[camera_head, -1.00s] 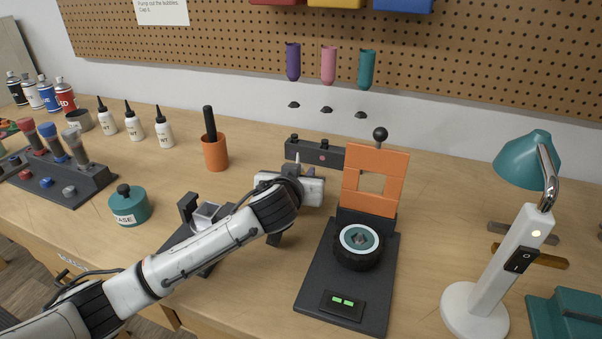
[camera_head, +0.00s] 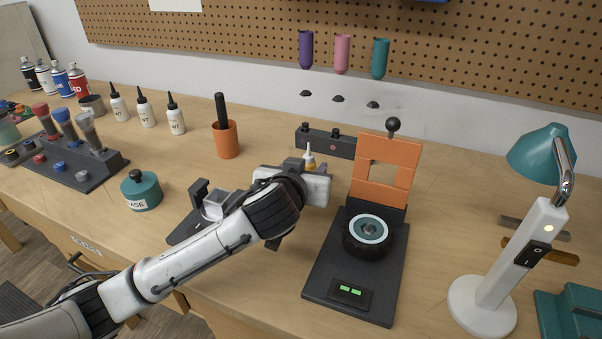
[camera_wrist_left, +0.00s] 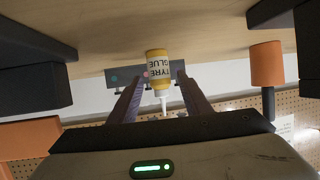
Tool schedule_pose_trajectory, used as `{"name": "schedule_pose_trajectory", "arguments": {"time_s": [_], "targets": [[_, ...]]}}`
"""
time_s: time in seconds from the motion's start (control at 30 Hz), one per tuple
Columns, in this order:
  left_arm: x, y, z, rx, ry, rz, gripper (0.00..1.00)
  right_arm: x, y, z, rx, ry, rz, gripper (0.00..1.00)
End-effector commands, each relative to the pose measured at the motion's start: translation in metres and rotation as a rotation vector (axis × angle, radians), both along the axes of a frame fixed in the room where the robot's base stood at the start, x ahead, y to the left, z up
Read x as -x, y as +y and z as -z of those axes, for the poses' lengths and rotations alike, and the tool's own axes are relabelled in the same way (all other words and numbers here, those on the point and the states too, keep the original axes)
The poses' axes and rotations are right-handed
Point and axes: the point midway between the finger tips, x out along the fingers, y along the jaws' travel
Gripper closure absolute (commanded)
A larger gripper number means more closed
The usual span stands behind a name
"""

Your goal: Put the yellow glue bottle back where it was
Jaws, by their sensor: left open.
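The yellow glue bottle (camera_head: 309,162) stands on the bench behind my left gripper (camera_head: 314,182) in the head view. Only its white nozzle and yellow shoulder show above the gripper. In the left wrist view, which is upside down, the bottle (camera_wrist_left: 158,72) is upright with its base on the bench and its "TYRE GLUE" label visible. The fingers of my left gripper (camera_wrist_left: 160,88) are open, one on each side of the bottle. Whether they touch it is hard to tell. My right gripper is not in view.
A dark bar with knobs (camera_head: 326,141) stands just behind the bottle. An orange cup (camera_head: 227,140) is to the left. A black stand with an orange frame (camera_head: 385,170) and a wheel (camera_head: 367,232) is close on the right. A lamp (camera_head: 520,250) stands further right.

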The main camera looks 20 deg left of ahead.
Motion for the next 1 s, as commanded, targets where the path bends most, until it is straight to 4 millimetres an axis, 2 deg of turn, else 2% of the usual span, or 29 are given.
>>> {"name": "schedule_pose_trajectory", "arguments": {"time_s": [0.1,0.33,1.0], "targets": [[0.023,-0.004,-0.009,0.003,0.0,0.002,0.56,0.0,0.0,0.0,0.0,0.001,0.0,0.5],[0.05,-0.007,-0.02,0.001,0.0,0.001,0.56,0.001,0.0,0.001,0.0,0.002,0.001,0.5],[0.054,-0.007,-0.022,0.0,0.001,-0.001,0.56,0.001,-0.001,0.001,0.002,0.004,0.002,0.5]]}}
